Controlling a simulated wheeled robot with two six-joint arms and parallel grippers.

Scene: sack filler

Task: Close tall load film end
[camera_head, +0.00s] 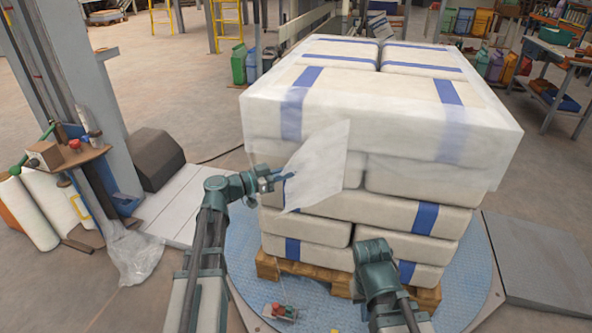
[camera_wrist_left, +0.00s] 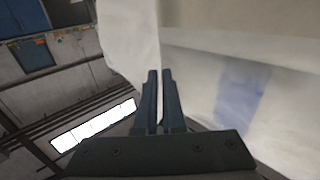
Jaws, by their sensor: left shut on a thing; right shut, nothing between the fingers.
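The tall load (camera_head: 395,210) is several layers of pale sacks with blue bands, stacked on a wooden pallet (camera_head: 340,281). Translucent film (camera_head: 385,120) wraps its upper part. A loose film end (camera_head: 318,165) hangs out from the near left side as a pale flap. My left gripper (camera_head: 285,177) is shut on the edge of this film end, beside the load. The left wrist view shows its two fingers (camera_wrist_left: 160,100) close together, with the film flap (camera_wrist_left: 128,40) beyond them. My right gripper (camera_head: 373,250) is low in front of the load, and its fingertips are hard to make out.
The pallet stands on a round blue turntable (camera_head: 465,275). A grey ramp (camera_head: 540,265) lies to the right. At left stand a wrapper mast (camera_head: 85,70), a small shelf with tools (camera_head: 70,152), and film rolls (camera_head: 35,212). A small item (camera_head: 280,312) lies near the turntable's front.

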